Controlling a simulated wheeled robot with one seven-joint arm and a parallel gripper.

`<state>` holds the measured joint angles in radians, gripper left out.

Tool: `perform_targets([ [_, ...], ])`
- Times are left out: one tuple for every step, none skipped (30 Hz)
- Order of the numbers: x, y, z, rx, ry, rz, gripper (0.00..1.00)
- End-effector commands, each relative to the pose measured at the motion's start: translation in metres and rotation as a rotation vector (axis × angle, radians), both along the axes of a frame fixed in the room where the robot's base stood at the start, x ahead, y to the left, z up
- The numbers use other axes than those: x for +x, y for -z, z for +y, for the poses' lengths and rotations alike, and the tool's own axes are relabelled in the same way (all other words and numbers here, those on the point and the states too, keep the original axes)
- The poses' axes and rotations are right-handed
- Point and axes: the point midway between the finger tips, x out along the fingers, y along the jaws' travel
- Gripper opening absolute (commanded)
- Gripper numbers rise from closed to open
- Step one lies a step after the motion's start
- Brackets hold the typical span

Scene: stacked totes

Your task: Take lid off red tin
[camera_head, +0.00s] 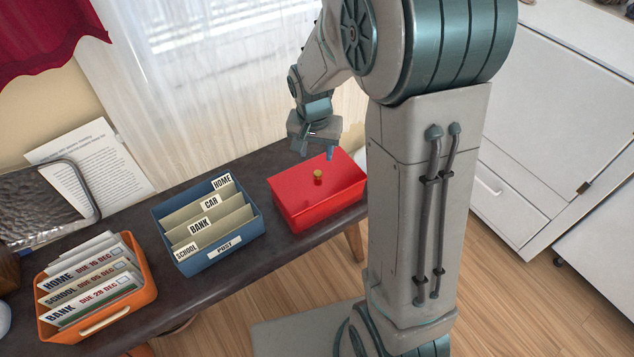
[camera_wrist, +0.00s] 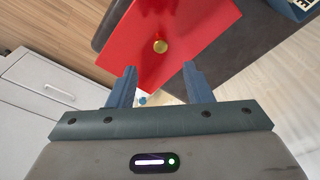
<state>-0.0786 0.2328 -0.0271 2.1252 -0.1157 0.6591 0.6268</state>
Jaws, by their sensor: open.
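The red tin (camera_head: 322,205) sits near the right end of the dark table, with its red lid (camera_head: 335,176) on top. A small round brass knob (camera_head: 318,177) stands in the middle of the lid. The lid (camera_wrist: 185,25) and knob (camera_wrist: 160,46) also show in the wrist view, beyond my fingertips. My gripper (camera_head: 318,157) is above the tin's far edge, behind the knob. In the wrist view my gripper (camera_wrist: 159,72) is open, with its two blue fingers apart and nothing between them. I cannot tell whether a fingertip touches the lid.
A blue box (camera_head: 222,246) with labelled dividers stands left of the tin. An orange box (camera_head: 135,318) of envelopes is farther left. A metal tray (camera_head: 45,205) and a printed sheet are at the back left. A narrow bare strip of table (camera_head: 262,206) separates blue box and tin.

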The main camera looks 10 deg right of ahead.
Motion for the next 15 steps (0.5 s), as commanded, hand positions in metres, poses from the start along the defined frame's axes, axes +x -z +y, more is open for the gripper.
perform_targets([
  [0.001,0.014,-0.001,0.0,0.0,0.004,0.46],
  [0.001,0.019,-0.001,0.0,0.0,0.004,0.46],
  [0.003,0.025,-0.002,0.0,0.0,0.001,0.46],
  [0.003,0.029,-0.002,-0.001,-0.001,0.001,0.46],
  [0.004,0.033,-0.002,0.0,-0.001,0.002,0.46],
  [0.005,0.036,-0.003,-0.001,-0.001,0.001,0.46],
  [0.005,0.038,-0.003,0.0,-0.001,0.0,0.46],
  [0.005,0.04,-0.003,-0.001,-0.001,-0.001,0.46],
  [0.006,0.041,-0.003,-0.001,-0.001,-0.001,0.46],
  [0.006,0.042,-0.003,-0.001,-0.001,-0.001,0.46],
  [0.006,0.043,-0.003,-0.001,-0.001,-0.001,0.46],
  [0.006,0.046,-0.004,0.0,-0.001,0.0,0.46],
  [0.007,0.048,-0.004,0.0,0.0,0.0,0.46],
  [0.007,0.051,-0.004,0.0,0.0,0.0,0.46],
  [0.008,0.057,-0.005,0.0,0.0,0.001,0.46],
])
